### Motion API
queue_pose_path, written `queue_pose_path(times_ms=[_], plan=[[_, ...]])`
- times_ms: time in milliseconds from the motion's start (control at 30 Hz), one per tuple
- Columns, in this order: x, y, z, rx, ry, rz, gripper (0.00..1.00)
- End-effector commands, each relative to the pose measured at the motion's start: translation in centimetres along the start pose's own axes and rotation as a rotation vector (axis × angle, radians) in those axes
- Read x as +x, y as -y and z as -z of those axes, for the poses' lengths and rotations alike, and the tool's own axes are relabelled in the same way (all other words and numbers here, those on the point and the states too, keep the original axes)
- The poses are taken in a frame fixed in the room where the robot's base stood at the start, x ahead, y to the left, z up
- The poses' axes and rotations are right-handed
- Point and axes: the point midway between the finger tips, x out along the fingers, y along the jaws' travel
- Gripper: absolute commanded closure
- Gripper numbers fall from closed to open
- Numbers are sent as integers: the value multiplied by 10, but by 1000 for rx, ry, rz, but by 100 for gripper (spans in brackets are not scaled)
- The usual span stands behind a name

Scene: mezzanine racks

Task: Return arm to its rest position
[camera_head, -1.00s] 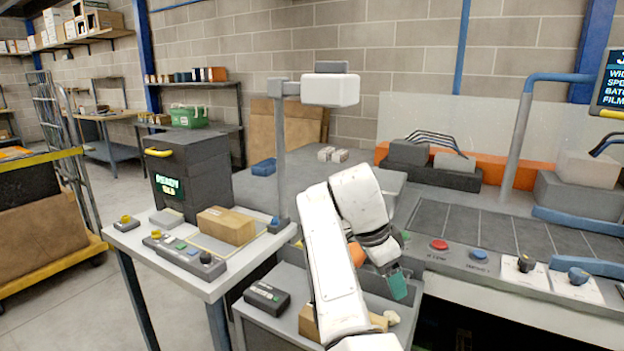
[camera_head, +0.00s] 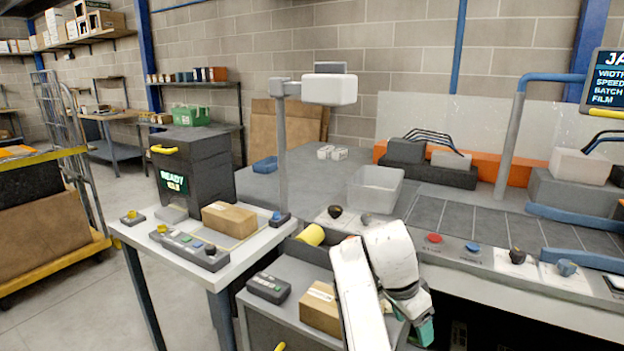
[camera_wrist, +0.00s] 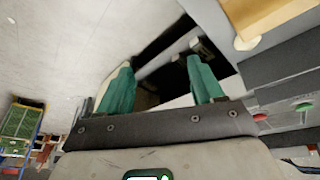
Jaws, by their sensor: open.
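My white arm shows at the lower middle of the head view, folded low in front of the conveyor bench. My gripper (camera_head: 424,332) hangs at its end near the bottom edge, with only a bit of green finger showing there. In the wrist view my gripper (camera_wrist: 162,88) has its two green fingers spread well apart, with nothing held between them. Behind the fingers are a dark gap and pale floor.
A low grey cabinet (camera_head: 262,325) beside my arm bears a cardboard box (camera_head: 321,308) and a dark keypad device (camera_head: 268,287). A white table (camera_head: 150,240) stands left with a brown box (camera_head: 229,219). The conveyor bench (camera_head: 480,262) is right. Floor (camera_head: 70,310) is open at left.

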Motion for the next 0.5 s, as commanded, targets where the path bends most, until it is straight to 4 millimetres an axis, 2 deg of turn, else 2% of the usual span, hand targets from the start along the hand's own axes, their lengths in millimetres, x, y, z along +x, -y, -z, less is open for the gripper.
queue_pose_path(times_ms=[33,167,300,500], plan=[[16,-11,-1,-24,3,-5,33],[58,-44,-7,-116,19,-3,33],[103,-91,-18,-248,39,12,33],[151,-165,-42,-443,72,43,33]])
